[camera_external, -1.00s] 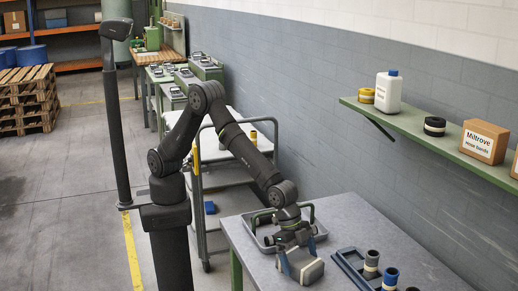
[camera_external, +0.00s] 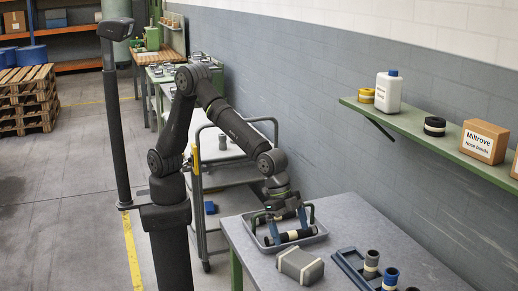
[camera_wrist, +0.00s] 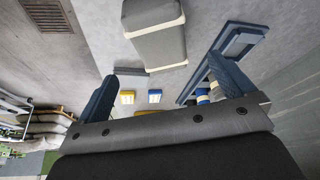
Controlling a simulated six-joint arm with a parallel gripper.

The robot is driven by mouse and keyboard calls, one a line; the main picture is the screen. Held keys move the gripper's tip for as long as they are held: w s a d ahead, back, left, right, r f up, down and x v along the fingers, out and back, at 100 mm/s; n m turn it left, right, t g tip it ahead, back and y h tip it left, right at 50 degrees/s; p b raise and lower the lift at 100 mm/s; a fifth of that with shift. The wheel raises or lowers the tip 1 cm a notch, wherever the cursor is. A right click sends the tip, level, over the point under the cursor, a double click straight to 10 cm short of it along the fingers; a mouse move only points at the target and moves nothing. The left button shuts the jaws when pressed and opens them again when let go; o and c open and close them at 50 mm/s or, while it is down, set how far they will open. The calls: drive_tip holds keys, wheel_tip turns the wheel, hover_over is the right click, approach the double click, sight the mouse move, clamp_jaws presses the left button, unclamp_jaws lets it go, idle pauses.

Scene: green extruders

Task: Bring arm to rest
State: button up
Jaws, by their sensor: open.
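My gripper (camera_external: 287,225) is over the grey tray at the left of the bench in the external view. Its two blue fingers are spread apart with nothing between them in the wrist view (camera_wrist: 163,72). A grey block with cream bands (camera_external: 299,266) lies on the bench in front of the tray, apart from the gripper. The block also shows at the top of the wrist view (camera_wrist: 157,45).
The grey tray (camera_external: 319,239) holds dark rollers with pale bands (camera_external: 290,236). A blue rack (camera_external: 347,270) with banded cylinders (camera_external: 371,263) stands at the bench's right. A green wall shelf (camera_external: 410,123) carries a bottle and box. A trolley (camera_external: 222,150) stands behind the arm.

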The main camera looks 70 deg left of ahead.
drive_tip(key=x, duration=1.2)
drive_tip(key=shift+a, duration=0.1)
drive_tip(key=r, duration=0.5)
drive_tip(key=shift+s, duration=0.25)
drive_tip(key=s+r, duration=0.7)
drive_tip(key=s, duration=0.4)
drive_tip(key=n, duration=0.3)
approach(301, 260)
drive_tip(key=shift+w+a+f+t+y, duration=0.1)
drive_tip(key=shift+w+a+t+y, duration=0.25)
drive_tip(key=shift+w+a, duration=0.6)
drive_tip(key=w+a+n+t+y, duration=0.1)
drive_tip(key=w+a+n, duration=0.3)
drive_tip(key=w+a, duration=0.8)
drive_tip(key=w+a+n+t+y, duration=0.1)
drive_tip(key=w+a+n, duration=0.4)
drive_tip(key=w+a, duration=0.7)
drive_tip(key=w+y, duration=0.1)
drive_tip(key=w, duration=0.5)
